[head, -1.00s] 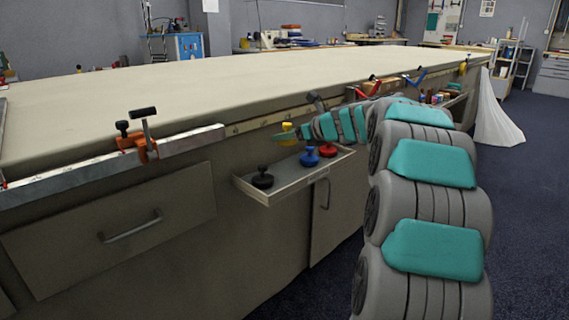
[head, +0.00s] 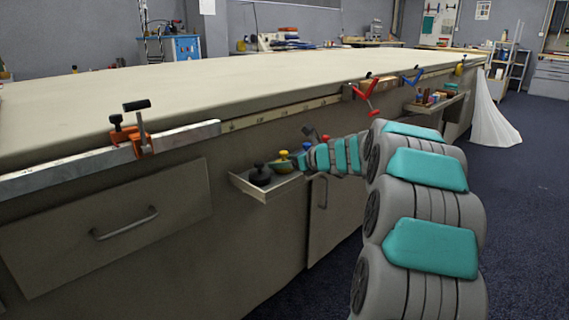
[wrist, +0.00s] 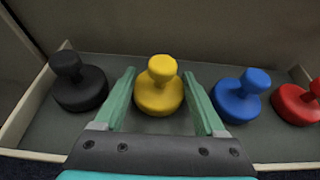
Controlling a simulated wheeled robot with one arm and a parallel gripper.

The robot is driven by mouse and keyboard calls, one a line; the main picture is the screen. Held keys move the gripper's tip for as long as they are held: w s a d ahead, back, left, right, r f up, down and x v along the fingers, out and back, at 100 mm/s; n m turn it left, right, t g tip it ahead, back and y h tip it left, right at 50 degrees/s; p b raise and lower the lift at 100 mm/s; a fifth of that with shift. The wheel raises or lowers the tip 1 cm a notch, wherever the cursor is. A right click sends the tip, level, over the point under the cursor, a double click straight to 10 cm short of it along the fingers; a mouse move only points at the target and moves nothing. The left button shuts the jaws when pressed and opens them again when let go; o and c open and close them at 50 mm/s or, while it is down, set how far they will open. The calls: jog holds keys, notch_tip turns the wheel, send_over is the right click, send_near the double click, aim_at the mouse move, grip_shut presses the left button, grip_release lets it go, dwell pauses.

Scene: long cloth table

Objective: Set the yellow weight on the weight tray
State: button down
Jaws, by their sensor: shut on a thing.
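The yellow weight (wrist: 159,95), a round base with a knob, is between the two green fingers of my gripper (wrist: 159,74) in the wrist view. My gripper is shut on it. The weight is upright, over or on the weight tray (wrist: 40,126), between the black weight (wrist: 79,88) and the blue weight (wrist: 238,97). I cannot tell whether its base touches the tray floor. In the head view the yellow weight (head: 283,164) shows just right of the black weight (head: 260,176), and my arm hides part of the tray (head: 266,192).
A red weight (wrist: 297,104) stands at the tray's right end. The tray sticks out from the bench side below the long cloth table (head: 200,95). An orange clamp (head: 136,135) and a red clamp (head: 366,97) sit along the table edge.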

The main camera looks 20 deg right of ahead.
grip_release()
jog(key=shift+f, duration=0.1)
jog(key=shift+s+d+r, duration=0.1)
jog(key=shift+s+r, duration=0.2)
jog(key=p+v, duration=0.1)
jog(key=v, duration=1)
jog(key=shift+s, duration=0.15)
